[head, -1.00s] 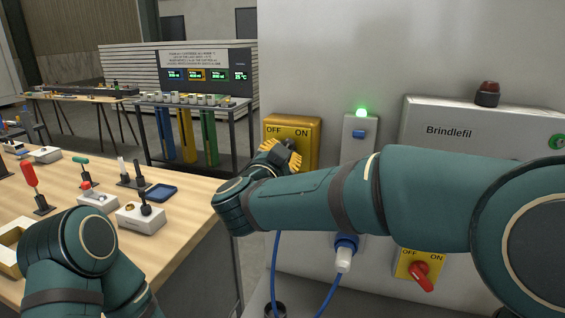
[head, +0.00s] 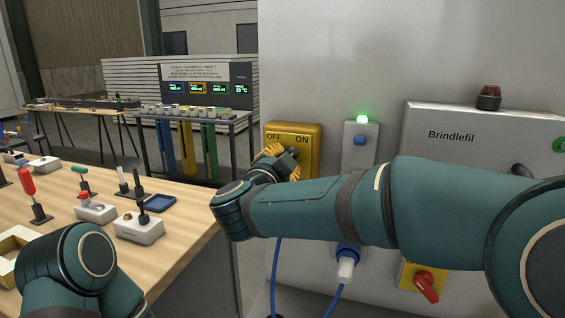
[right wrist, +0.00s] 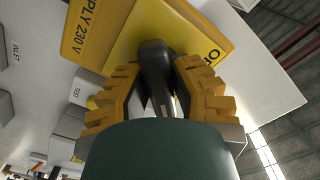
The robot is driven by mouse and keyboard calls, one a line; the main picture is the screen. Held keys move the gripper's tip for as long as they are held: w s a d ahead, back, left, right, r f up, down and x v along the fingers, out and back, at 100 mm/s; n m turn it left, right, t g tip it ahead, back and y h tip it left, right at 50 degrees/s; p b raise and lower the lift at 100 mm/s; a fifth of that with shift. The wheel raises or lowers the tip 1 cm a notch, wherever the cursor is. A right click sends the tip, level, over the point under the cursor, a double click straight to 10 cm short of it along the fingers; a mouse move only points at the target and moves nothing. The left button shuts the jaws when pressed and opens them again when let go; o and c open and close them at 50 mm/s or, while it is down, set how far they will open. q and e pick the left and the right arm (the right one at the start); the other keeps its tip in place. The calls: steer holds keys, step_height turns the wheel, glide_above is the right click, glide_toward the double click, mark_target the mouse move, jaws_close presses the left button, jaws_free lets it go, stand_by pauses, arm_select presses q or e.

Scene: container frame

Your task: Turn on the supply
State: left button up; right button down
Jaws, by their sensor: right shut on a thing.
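The yellow supply box (head: 308,135) with OFF and ON marks is on the grey wall panel. In the right wrist view the yellow box (right wrist: 195,30) shows "PPLY 230 V" and part of OFF. My right gripper (head: 287,160) is at the front of this box. Its yellow ribbed fingers are shut on the dark switch handle (right wrist: 155,70), one on each side. The arm and fingers hide most of the handle in the head view, so I cannot tell which mark it points to. My left arm shows at the lower left, but its gripper is out of view.
A green lamp (head: 362,119) is lit above a blue button. A second yellow switch with a red handle (head: 426,287) sits low on the right. The Brindlefil cabinet (head: 455,120) has a dark red beacon. A wooden bench (head: 185,190) with several devices is at left.

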steer(key=c, duration=0.8)
jaws_free()
steer(key=v, duration=1.2)
steer(key=shift+r, duration=0.1)
